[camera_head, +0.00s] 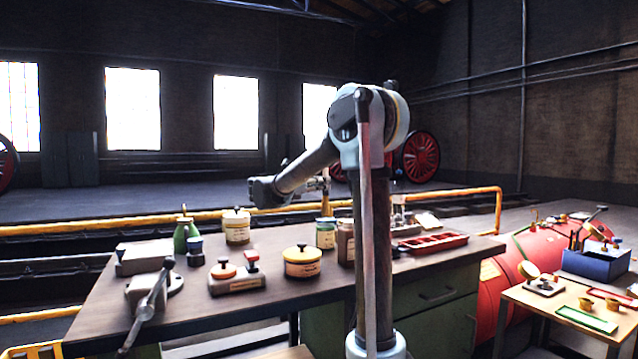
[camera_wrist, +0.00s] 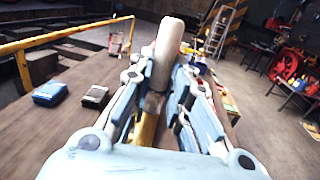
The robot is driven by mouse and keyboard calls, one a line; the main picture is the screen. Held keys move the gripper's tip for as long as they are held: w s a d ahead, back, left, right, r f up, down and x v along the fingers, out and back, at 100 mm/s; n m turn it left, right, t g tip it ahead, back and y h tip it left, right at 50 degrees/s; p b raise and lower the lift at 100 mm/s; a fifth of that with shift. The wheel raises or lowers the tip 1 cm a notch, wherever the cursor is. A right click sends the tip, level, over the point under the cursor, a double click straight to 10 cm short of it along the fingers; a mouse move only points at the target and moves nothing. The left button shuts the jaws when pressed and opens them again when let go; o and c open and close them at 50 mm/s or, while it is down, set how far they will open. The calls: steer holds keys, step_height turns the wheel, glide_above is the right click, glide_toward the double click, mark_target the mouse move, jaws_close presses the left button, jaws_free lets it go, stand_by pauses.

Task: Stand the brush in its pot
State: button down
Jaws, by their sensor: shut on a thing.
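In the wrist view my gripper (camera_wrist: 160,78) is shut on the brush (camera_wrist: 167,50). The brush shows a pale, rounded upper part rising between the fingers and a yellow-brown part lower down. The fingers hide part of its length. A pot-like container (camera_wrist: 118,42) stands on the bench beyond the gripper, to the left of the brush and apart from it. I cannot tell whether it is the brush's pot. In the head view my arm hides most of the gripper, and the brush cannot be made out surely there.
The wooden bench (camera_head: 160,243) carries a green bottle (camera_head: 182,235), a yellow round tin (camera_head: 302,262), labelled jars (camera_head: 237,228) and a red tray (camera_head: 433,242). In the wrist view, a blue box (camera_wrist: 50,92) and a dark box (camera_wrist: 95,96) lie left. A yellow rail (camera_wrist: 60,33) runs behind.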

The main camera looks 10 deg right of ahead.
mark_target(323, 207)
steer(key=shift+f, duration=4.6)
steer(key=c, duration=1.4)
jaws_free()
steer(key=v, duration=1.2)
steer(key=shift+f, duration=0.1)
